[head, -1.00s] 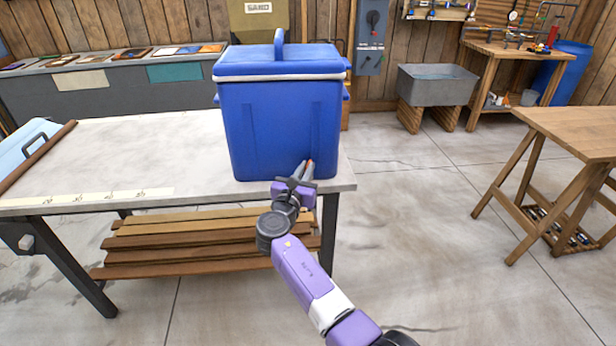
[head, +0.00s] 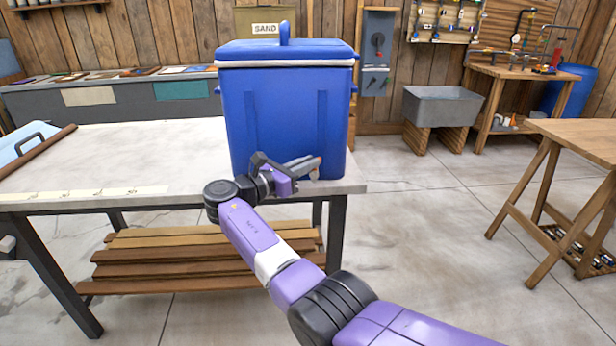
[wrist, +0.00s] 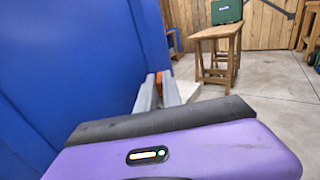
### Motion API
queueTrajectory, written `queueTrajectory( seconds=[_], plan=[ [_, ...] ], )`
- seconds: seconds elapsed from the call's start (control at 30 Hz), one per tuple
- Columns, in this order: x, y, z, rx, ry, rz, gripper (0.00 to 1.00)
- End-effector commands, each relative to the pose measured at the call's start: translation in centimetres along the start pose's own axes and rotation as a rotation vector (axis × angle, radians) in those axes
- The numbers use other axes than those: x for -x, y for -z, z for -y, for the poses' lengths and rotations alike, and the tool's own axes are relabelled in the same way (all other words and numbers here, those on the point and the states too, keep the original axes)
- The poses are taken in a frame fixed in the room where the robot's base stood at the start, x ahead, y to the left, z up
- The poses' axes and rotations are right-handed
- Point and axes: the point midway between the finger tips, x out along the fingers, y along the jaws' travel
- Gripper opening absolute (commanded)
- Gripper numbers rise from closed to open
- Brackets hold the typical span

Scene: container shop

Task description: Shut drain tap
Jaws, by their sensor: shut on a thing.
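The blue cooler box (head: 285,110) stands upright with its lid down on the near right end of the workbench. A small orange-red piece, apparently the drain tap's handle (head: 319,160), shows low on its front face. My gripper (head: 308,163) lies along that face, pointing right, with its fingers shut on this piece. In the wrist view the orange tip of the drain tap (wrist: 158,77) shows between the two grey fingers, and the cooler's blue wall (wrist: 80,60) fills the left. The fingers hide most of the tap, so its exact angle is unclear.
The grey-topped workbench (head: 130,150) has planks (head: 200,255) on its lower shelf. A wooden table (head: 585,140) stands at the right, and a grey sink (head: 440,107) by the back wall. The floor between is clear.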

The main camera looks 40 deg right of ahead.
Motion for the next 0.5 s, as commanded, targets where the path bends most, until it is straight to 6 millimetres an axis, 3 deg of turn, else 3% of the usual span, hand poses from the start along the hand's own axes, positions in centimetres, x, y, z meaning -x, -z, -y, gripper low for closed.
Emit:
queueTrajectory(
  seconds=[0.5],
  plan=[
    [-0.07,0.63,-0.27,-0.001,0.122,-0.001,0.00]
  ],
)
